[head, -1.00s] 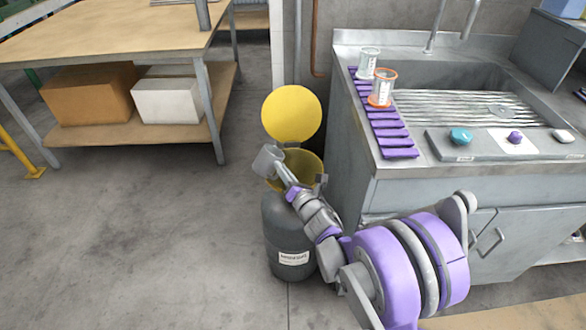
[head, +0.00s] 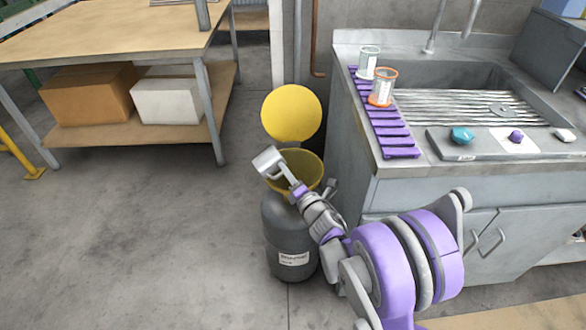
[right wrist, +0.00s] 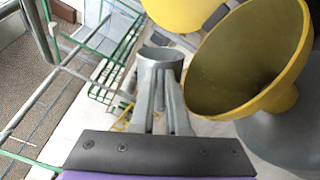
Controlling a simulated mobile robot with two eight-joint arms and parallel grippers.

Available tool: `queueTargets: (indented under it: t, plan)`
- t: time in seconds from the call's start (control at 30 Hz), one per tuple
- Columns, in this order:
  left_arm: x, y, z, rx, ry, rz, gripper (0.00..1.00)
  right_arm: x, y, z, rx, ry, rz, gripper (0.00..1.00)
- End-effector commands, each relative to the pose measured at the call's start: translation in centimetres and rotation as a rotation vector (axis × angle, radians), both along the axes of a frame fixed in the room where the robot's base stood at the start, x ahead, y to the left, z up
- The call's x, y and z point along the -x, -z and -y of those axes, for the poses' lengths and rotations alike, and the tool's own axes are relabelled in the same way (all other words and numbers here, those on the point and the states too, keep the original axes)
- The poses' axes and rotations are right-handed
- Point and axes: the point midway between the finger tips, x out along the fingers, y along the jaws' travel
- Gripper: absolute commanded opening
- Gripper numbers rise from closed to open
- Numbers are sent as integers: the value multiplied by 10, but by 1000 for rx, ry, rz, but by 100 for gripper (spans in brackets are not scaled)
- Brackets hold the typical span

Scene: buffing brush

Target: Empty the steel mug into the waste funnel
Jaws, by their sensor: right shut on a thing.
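The steel mug (head: 267,161) is light grey and tilted, just left of the yellow waste funnel (head: 309,170). My right gripper (head: 296,187) is shut on the mug and holds it at about the height of the funnel's rim. In the right wrist view the mug (right wrist: 163,62) stands beyond the fingers (right wrist: 160,105), and the wide funnel (right wrist: 232,88) is to its right, apart from it. What is inside the mug cannot be made out. My left gripper is out of view.
The funnel sits on a grey labelled drum (head: 288,235), with a round yellow lid (head: 291,113) raised behind it. A steel sink unit (head: 440,180) stands close on the right, with two beakers on a purple rack (head: 395,140). The floor at left is open before a workbench (head: 110,40).

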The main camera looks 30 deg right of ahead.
Motion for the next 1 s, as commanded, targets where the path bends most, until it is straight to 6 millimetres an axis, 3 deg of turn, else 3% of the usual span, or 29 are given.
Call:
queueTargets:
  t: [1.0]
  plan:
    - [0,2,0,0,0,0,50,1,8,16,-231,0,25,0]
